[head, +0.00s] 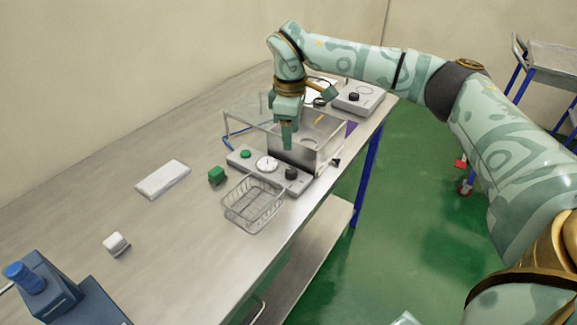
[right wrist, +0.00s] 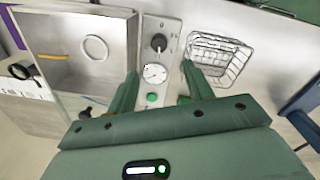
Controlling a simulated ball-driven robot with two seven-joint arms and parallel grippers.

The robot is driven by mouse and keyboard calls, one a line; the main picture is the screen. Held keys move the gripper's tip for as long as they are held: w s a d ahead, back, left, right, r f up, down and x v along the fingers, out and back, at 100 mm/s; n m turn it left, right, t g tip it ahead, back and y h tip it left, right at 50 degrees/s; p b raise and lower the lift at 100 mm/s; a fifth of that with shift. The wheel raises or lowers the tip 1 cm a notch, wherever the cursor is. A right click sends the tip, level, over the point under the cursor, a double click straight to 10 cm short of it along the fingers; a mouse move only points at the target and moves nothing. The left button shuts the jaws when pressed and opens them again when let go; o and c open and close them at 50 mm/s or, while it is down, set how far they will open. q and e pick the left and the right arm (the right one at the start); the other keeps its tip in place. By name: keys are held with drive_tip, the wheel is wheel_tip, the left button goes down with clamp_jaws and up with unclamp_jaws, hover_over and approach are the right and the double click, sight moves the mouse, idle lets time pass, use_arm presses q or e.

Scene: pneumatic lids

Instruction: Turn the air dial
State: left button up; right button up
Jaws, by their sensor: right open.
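A grey control panel (head: 236,163) lies on the metal table in front of a clear-walled metal box (head: 325,150). It bears a black dial (head: 291,174), a round white gauge (head: 266,164) and a green button (head: 245,154). In the right wrist view the black dial (right wrist: 158,42) is beyond the fingertips, with the gauge (right wrist: 154,73) and green button (right wrist: 152,97) between the two fingers. My right gripper (head: 288,142) is open and empty above the panel; it also shows in the right wrist view (right wrist: 160,78). It is apart from the dial. My left gripper is out of view.
A wire basket (head: 253,204) stands close in front of the panel. A green block (head: 216,175), a white slab (head: 163,179) and a small white piece (head: 116,244) lie to the left. A blue device (head: 50,295) is at lower left. Another unit with a black knob (head: 358,98) stands behind.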

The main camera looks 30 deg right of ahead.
sight(291, 169)
drive_tip(key=f, duration=0.4)
drive_tip(key=f+b, duration=0.1)
drive_tip(key=f, duration=0.3)
drive_tip(key=f+b, duration=0.1)
drive_tip(key=f, duration=0.2)
drive_tip(key=shift+w+d+f, duration=0.2)
drive_tip(key=shift+w+f, duration=0.1)
drive_tip(key=shift+f, duration=0.1)
drive_tip(key=c, duration=1)
